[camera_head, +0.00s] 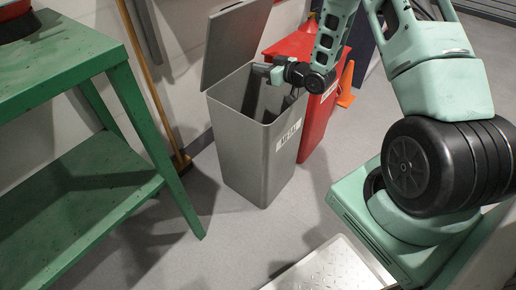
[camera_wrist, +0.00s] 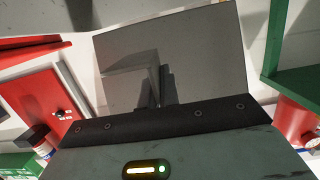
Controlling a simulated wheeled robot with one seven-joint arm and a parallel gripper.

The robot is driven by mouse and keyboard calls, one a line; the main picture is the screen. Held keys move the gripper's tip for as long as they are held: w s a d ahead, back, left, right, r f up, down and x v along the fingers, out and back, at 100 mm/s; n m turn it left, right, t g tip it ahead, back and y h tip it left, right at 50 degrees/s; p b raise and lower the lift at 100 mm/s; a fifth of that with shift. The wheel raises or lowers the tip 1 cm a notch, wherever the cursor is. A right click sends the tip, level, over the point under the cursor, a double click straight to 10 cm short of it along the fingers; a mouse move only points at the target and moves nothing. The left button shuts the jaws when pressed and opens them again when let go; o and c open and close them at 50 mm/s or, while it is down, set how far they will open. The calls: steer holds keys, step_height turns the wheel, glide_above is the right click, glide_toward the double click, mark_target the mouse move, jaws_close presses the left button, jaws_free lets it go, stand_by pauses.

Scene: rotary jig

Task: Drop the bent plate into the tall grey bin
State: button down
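The tall grey bin (camera_head: 242,155), labelled METAL, stands on the floor with its lid (camera_head: 235,45) tipped up at the back. In the wrist view, my gripper's dark palm edge crosses the lower picture, in front of a large grey surface.
A red bin (camera_head: 322,120) stands right beside the grey bin, with an orange cone (camera_head: 346,85) behind it. A green bench (camera_head: 60,75) with a lower shelf is at the left. A metal tread plate (camera_head: 330,268) lies in front. The floor between is clear.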

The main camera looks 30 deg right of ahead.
steer(key=c, duration=1.6)
jaws_free()
steer(key=shift+o, duration=0.2)
steer(key=shift+s, duration=0.1)
steer(key=p+v, duration=0.2)
steer(key=v, duration=1.5)
steer(key=shift+r, duration=0.1)
